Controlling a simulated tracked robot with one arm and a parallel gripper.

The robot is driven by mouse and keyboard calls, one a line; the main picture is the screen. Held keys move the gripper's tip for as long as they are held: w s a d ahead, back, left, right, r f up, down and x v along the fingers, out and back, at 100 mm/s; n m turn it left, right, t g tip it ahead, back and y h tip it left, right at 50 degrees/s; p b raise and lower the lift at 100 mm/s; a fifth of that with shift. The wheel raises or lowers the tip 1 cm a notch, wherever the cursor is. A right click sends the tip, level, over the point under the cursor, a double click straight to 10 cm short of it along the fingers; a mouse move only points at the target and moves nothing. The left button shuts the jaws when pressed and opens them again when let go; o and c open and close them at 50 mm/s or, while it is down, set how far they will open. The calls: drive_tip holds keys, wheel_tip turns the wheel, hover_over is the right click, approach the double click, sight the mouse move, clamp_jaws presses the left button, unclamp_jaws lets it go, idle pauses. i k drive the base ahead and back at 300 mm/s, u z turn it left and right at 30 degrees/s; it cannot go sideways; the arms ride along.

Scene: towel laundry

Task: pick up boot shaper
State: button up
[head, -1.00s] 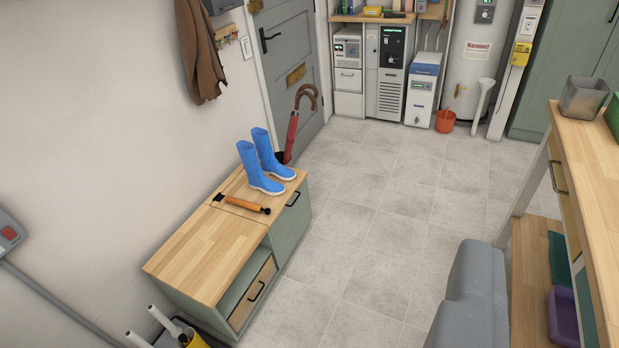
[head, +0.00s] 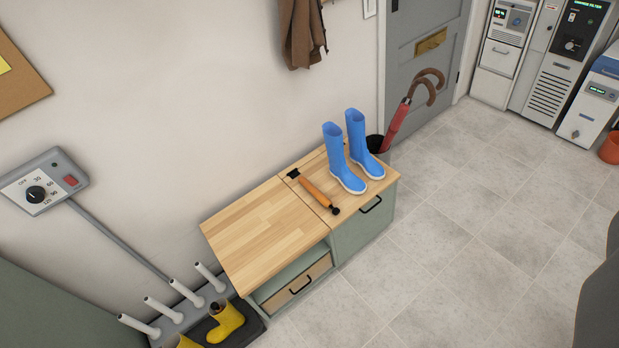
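The boot shaper (head: 319,192) looks like an orange-brown wooden rod with black ends. It lies flat on the wooden top of a low bench (head: 255,232), slanting from upper left to lower right. A pair of blue boots (head: 347,160) stands upright on the bench just to its right, apart from it. My gripper does not show in this view, so its opening and any contact cannot be seen.
A dark stand holds a red umbrella (head: 397,125) behind the bench, near the grey door (head: 425,60). A boot rack with white posts (head: 170,308) and yellow boots (head: 225,322) is at lower left. Tiled floor (head: 450,240) to the right is clear.

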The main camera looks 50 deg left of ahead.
sight(326, 202)
drive_tip(key=u, duration=0.45)
drive_tip(key=i, duration=1.05)
drive_tip(key=u, duration=1.2)
drive_tip(key=i, duration=0.65)
drive_tip(key=u, duration=0.25)
drive_tip(key=k, duration=0.9)
drive_tip(key=u, duration=0.2)
drive_tip(key=i, duration=0.85)
drive_tip(key=z, duration=0.05)
